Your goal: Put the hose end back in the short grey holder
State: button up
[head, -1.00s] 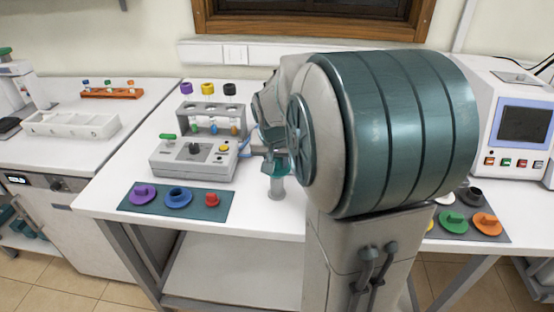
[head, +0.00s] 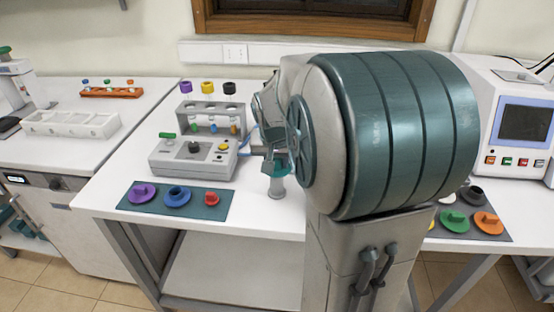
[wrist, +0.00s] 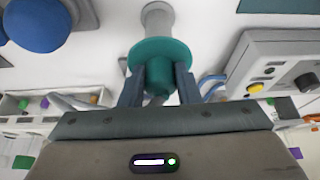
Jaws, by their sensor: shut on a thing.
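The hose end (wrist: 160,52) is a teal piece with a round flange, and my gripper (wrist: 159,82) is shut on it in the wrist view. The short grey holder (head: 276,188) stands upright on the table in the head view, with the hose end (head: 281,169) right at its top. The grey holder (wrist: 157,17) also shows just beyond the flange in the wrist view. I cannot tell how deep the hose end sits in it. In the head view my arm hides part of the gripper and the hose end.
A grey control box (head: 193,158) with knobs stands left of the holder, before a rack (head: 210,117) of vials. A teal mat (head: 225,207) with purple, blue and red pieces lies at front left. A white analyser (head: 515,115) stands at right.

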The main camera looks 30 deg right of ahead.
jog(key=shift+f, duration=0.3)
jog(key=o, duration=0.8)
jog(key=shift+o, duration=0.2)
jog(key=p+v, duration=0.5)
jog(key=v, duration=0.6)
jog(key=shift+p, duration=0.4)
jog(key=s+a+f+n+y, duration=0.2)
jog(key=s+a+n, duration=0.4)
jog(key=s+a, duration=0.5)
jog(key=s+f, duration=0.1)
jog(key=s, duration=0.3)
jog(key=shift+a+f+n+g, duration=0.2)
jog(key=shift+a+n+g, duration=0.05)
jog(key=shift+n+g, duration=0.05)
